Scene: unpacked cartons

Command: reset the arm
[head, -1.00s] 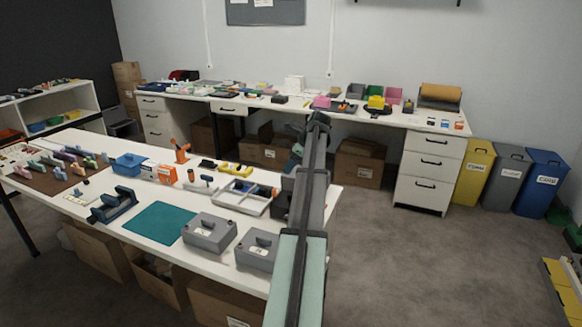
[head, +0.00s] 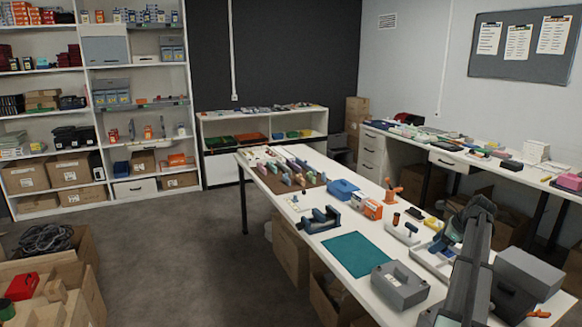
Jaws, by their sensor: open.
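My own arm (head: 468,265) rises from the bottom right of the head view, over the right part of the white worktable (head: 376,262). Its bend is near the top of the raised link, with a grey-green part just left of it. I cannot make out my gripper's fingers; that end of the arm does not show clearly. Nothing is seen held.
A blue box (head: 342,189) and a dark blue holder (head: 320,220) stand farther back. Open floor (head: 185,265) lies left of the table. An open carton (head: 80,285) stands at bottom left.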

